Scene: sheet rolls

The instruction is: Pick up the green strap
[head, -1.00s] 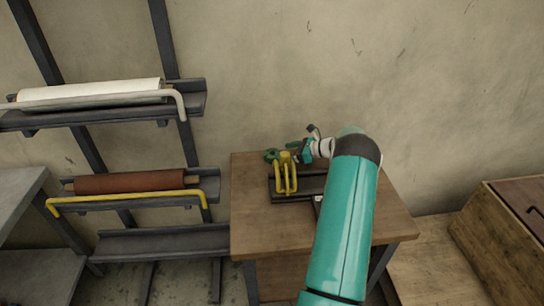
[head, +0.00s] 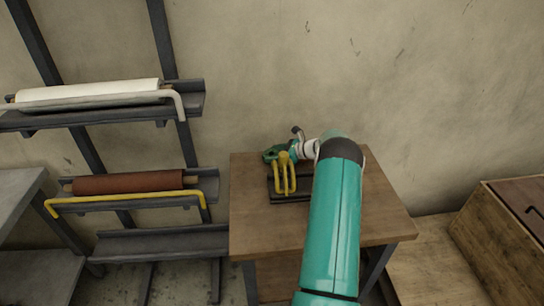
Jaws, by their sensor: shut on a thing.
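The green strap (head: 271,154) shows as a small dark green loop at the back left of the wooden table, behind the yellow forked piece. My gripper (head: 284,152) is at the strap, just behind the top of the yellow piece, and is shut on it. The fingertips are small and partly hidden by the yellow piece. My teal arm reaches in from the lower right and covers the table's middle.
The yellow forked piece (head: 284,178) stands on a dark base (head: 301,196) on the wooden table (head: 252,226). A rack at left holds a white roll (head: 90,91) and a brown roll (head: 128,183) behind bars. A wooden crate (head: 493,245) stands at right. The table's front left is clear.

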